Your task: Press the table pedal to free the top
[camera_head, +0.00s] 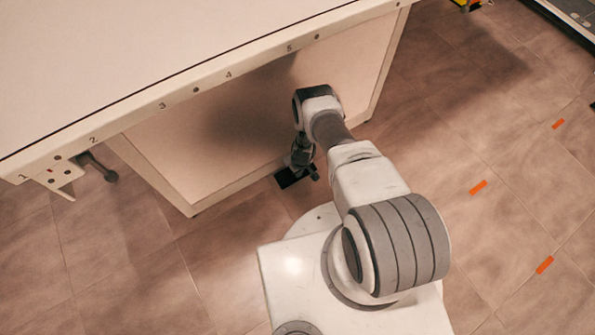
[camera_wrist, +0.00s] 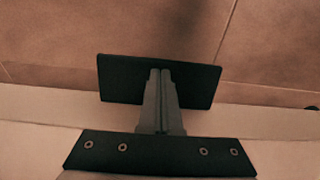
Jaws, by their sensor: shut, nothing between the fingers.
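The table pedal (camera_wrist: 200,82) is a flat dark plate low at the foot of the scan table (camera_head: 170,160). In the head view the pedal (camera_head: 288,180) shows as a small dark patch near the floor, partly hidden by my gripper. My gripper (camera_head: 304,172) reaches down at the table's base with its fingers closed. In the wrist view my gripper (camera_wrist: 160,72) has its two grey fingers together, and their tips overlap the middle of the pedal. I cannot tell whether they touch it or whether it is pressed down.
Orange marks (camera_head: 478,187) lie on the tiled floor at the right, where the floor is otherwise open.

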